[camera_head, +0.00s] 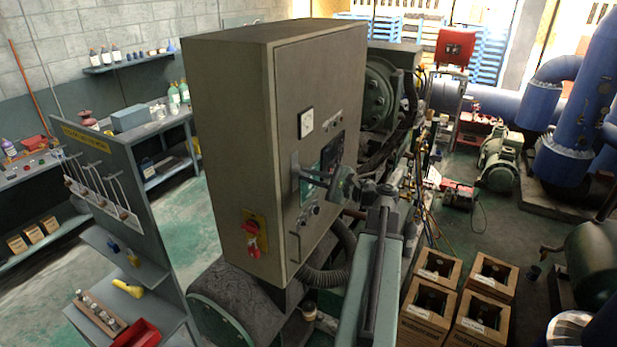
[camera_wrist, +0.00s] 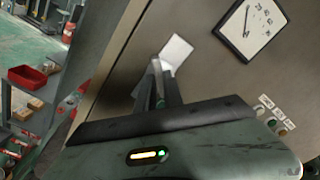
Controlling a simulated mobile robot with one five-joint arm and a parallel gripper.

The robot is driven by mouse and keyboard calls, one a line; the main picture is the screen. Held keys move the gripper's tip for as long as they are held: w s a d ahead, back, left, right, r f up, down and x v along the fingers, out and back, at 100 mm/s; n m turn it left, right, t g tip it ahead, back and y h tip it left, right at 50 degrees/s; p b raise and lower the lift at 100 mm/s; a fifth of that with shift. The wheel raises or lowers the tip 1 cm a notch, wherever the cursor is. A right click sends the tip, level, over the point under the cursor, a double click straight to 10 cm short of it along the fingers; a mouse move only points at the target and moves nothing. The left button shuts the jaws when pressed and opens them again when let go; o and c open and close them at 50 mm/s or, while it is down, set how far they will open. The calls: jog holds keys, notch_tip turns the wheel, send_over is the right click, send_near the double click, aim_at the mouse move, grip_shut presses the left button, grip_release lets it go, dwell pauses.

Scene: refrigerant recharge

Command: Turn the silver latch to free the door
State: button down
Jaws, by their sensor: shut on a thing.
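The cabinet door (camera_head: 300,95) is a grey-beige panel and looks closed. The silver latch (camera_head: 295,172) is a bright metal plate near the door's left edge, about mid-height; it also shows in the wrist view (camera_wrist: 177,50), tilted there. My gripper (camera_head: 312,178) reaches in from the right and is shut on the latch. In the wrist view its narrow fingers (camera_wrist: 160,80) come together at the latch's lower end. The fingertips hide part of the latch, so the exact grip is hard to see.
A red rotary switch (camera_head: 253,237) sits on the cabinet's left side. A door handle (camera_head: 297,243) is below the latch. A white gauge (camera_head: 306,123) and a dark display (camera_head: 333,152) are on the door. A tool board (camera_head: 140,190) stands left; boxes (camera_head: 430,290) stand right.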

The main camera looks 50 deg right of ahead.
jog(key=n, duration=0.3)
jog(key=shift+n, duration=0.3)
jog(key=n, duration=0.2)
jog(key=shift+n, duration=0.4)
jog(key=c, duration=1.8)
grip_release()
jog(key=shift+n, duration=0.4)
jog(key=shift+o, duration=1.3)
jog(key=v, duration=0.9)
